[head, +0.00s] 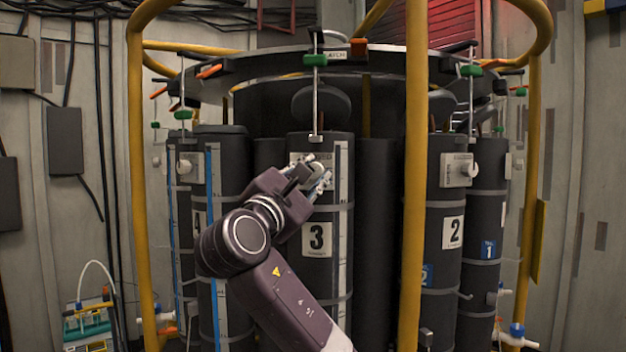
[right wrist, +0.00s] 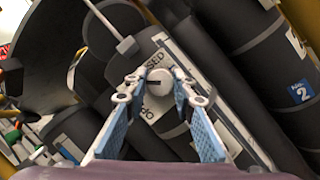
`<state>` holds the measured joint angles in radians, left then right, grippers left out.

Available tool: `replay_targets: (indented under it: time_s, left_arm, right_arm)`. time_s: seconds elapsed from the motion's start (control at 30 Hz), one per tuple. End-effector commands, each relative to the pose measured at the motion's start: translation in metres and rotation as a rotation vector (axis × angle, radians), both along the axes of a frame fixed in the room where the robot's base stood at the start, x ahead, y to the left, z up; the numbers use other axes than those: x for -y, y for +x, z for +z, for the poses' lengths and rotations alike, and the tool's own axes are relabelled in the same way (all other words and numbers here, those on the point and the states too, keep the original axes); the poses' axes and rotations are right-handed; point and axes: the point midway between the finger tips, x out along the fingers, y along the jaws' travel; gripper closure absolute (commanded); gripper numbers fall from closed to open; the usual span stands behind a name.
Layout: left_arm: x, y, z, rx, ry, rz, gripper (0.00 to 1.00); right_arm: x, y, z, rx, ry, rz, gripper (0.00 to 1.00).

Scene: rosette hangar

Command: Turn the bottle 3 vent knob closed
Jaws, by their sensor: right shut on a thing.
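Bottle 3 (head: 322,148) is a dark upright cylinder with a white "3" label (head: 317,238), at the centre of the head view. Its vent knob (right wrist: 159,82) is a round light-grey knob on a pale plate. In the right wrist view the knob sits between the fingertips of my right gripper (right wrist: 160,78), with a dark mark on its face. Part of a word, "SED", shows on the plate above it. My right gripper (head: 315,172) is shut on the knob; in the head view its fingers hide much of the knob and plate. My left gripper is not in view.
Yellow posts (head: 415,200) stand in front of the bottle ring, one just right of bottle 3. Bottle 2 (head: 446,215), with its own knob (head: 460,170), stands to the right. A dark ring (head: 262,66) with green-handled rods hangs above.

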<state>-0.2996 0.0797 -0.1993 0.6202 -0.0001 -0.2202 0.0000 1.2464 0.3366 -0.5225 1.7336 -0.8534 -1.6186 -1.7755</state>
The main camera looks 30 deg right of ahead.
Motion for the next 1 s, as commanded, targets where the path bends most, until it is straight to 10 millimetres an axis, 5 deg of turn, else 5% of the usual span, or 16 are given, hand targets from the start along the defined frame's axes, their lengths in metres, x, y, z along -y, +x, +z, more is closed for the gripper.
replay_targets:
  time_s: [1.0]
  left_arm:
    - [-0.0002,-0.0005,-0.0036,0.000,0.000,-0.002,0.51]
  right_arm:
    - [-0.0009,0.0007,0.0002,0.494,0.587,-0.002,1.00]
